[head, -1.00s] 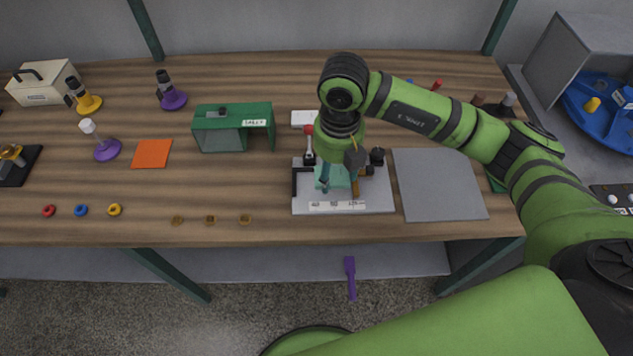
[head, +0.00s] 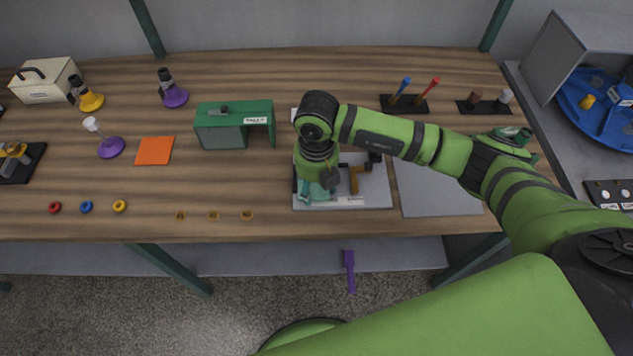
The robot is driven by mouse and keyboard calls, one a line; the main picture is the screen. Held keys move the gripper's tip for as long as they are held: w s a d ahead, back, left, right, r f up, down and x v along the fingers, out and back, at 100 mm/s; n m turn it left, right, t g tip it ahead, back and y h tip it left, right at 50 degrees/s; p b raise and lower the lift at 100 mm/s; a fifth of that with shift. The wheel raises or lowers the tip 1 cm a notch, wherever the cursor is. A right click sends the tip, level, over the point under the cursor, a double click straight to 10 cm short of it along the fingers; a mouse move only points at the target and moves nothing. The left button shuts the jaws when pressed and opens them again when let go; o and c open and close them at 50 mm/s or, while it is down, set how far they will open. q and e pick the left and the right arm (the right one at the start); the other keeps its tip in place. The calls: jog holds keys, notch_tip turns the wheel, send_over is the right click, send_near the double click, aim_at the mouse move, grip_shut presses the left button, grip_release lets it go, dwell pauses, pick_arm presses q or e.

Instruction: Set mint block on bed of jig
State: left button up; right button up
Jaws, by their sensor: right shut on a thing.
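The jig (head: 377,197) is a pale grey plate on the table, with a black stop along its left side, a brown-orange angled piece (head: 356,186) on its bed and a white scale strip at its front. The mint block (head: 305,197) is at the left part of the jig, by the black stop, partly hidden by my right gripper. My right gripper (head: 319,192) points down over it and is shut on it. I cannot tell whether the block touches the bed. My left gripper is out of view.
A grey mat (head: 438,190) lies right of the jig. A green housing (head: 234,124) stands to the left, with an orange square (head: 154,151) beyond it. Pen holders (head: 404,103) stand at the back right. The table between the housing and the front edge is mostly clear.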

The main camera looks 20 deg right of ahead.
aim_at(316, 189)
jog(key=o, duration=1)
jog(key=shift+r+p, duration=0.3)
jog(key=shift+p, duration=0.1)
jog(key=shift+w+r+b, duration=0.1)
jog(key=shift+r+b, duration=0.2)
notch_tip(316, 189, up, 11)
jog(key=b, duration=0.2)
